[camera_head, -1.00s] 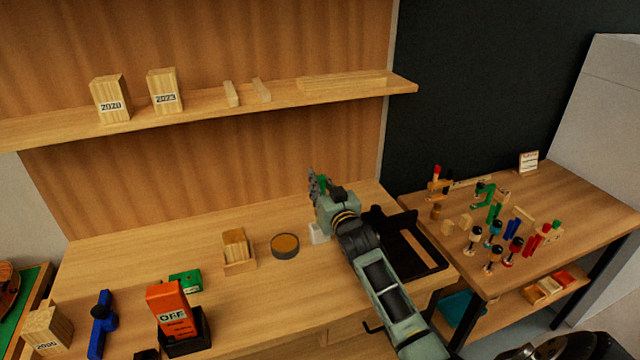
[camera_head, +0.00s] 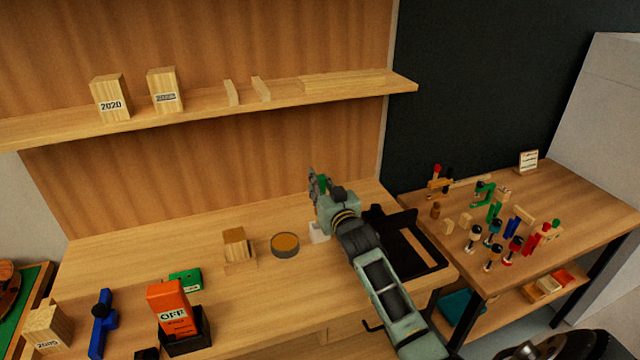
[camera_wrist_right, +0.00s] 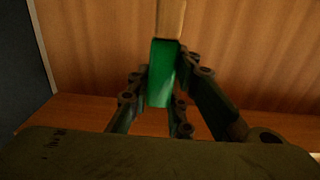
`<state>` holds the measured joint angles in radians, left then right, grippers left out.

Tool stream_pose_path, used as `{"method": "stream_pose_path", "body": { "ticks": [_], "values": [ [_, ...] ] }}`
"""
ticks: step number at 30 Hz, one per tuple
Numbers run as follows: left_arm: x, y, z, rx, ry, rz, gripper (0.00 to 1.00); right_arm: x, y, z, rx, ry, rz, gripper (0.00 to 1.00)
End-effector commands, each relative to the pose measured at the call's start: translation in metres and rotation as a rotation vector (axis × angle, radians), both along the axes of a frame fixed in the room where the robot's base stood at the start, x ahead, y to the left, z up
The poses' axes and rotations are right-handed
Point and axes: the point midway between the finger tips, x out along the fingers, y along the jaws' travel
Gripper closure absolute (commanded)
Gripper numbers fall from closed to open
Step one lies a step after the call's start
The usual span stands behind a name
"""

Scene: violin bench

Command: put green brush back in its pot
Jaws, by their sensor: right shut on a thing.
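The green brush (camera_wrist_right: 162,75) is in the jaws of my right gripper (camera_wrist_right: 155,98), which is shut on its green part. A pale wooden part of the brush rises out of the top of the right wrist view. In the head view the brush shows as a small green patch (camera_head: 323,182) at my right gripper (camera_head: 316,185), above the back of the bench. A small white pot (camera_head: 319,233) stands on the bench just below the gripper, partly hidden by my right arm. My left gripper is not in view.
A round dark tin (camera_head: 285,245) and a wooden block (camera_head: 236,245) stand left of the pot. A black tray (camera_head: 425,250) lies right of my arm. The shelf (camera_head: 200,110) runs above the bench. A side table (camera_head: 440,255) holds several clamps.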

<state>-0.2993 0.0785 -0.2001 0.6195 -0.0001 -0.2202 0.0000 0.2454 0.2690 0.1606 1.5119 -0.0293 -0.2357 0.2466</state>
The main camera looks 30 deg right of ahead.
Motion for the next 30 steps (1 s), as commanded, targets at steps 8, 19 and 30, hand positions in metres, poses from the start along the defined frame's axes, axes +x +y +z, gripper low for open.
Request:
{"method": "stream_pose_path", "body": {
  "ticks": [8,19,30],
  "values": [
    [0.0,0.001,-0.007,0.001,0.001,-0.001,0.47,0.0,0.0,-0.01,0.0,0.0,0.0,1.0],
    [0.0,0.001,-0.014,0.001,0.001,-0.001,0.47,0.0,0.0,-0.021,0.0,0.0,0.0,1.0],
    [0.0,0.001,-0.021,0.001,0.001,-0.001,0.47,0.0,0.0,-0.032,0.0,0.0,0.0,1.0]
  ]
}}
